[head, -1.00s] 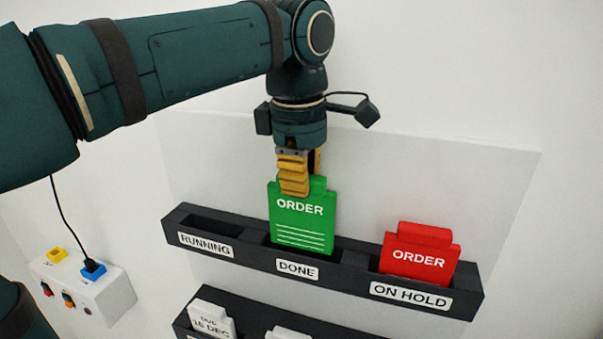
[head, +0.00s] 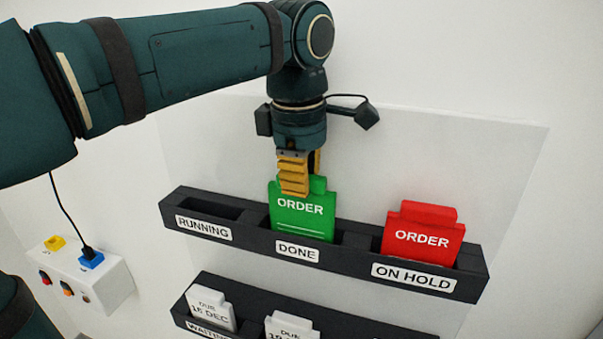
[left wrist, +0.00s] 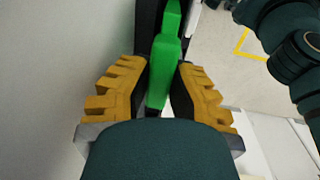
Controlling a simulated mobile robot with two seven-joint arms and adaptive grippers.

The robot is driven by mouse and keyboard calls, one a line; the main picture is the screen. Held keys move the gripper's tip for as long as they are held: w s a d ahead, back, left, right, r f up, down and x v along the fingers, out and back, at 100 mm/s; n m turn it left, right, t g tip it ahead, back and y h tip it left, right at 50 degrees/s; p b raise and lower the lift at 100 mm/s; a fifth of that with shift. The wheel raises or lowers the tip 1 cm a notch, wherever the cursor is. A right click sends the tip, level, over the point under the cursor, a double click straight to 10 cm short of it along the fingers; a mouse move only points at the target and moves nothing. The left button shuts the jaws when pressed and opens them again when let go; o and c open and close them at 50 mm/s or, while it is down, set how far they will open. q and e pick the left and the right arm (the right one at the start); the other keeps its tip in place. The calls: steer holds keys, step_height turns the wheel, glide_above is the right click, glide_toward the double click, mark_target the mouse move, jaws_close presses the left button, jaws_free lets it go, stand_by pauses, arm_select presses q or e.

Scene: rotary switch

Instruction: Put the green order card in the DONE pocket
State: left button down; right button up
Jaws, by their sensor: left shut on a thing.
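The green order card (head: 303,215) stands upright with its lower part inside the DONE pocket (head: 297,251), the middle pocket of the upper black rack. My left gripper (head: 294,180) is shut on the card's top tab from above. In the left wrist view the green card (left wrist: 162,75) lies between the yellow fingers of my left gripper (left wrist: 160,88). The card's bottom edge is hidden behind the rack's front wall. My right gripper is not in view.
A red order card (head: 422,240) stands in the ON HOLD pocket to the right. The RUNNING pocket (head: 211,208) on the left is empty. A lower rack (head: 262,300) holds white cards (head: 212,307). A white box (head: 107,278) with plugs and buttons is at the lower left.

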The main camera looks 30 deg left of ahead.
arm_select(q)
steer(key=shift+f+b, duration=0.35)
steer(key=shift+f, duration=0.3)
steer(key=c, duration=0.9)
jaws_free()
steer(key=shift+c, duration=0.2)
steer(key=shift+r, duration=0.1)
step_height(320, 180, up, 12)
steer(key=s, duration=0.1)
steer(key=shift+s+d, duration=0.2)
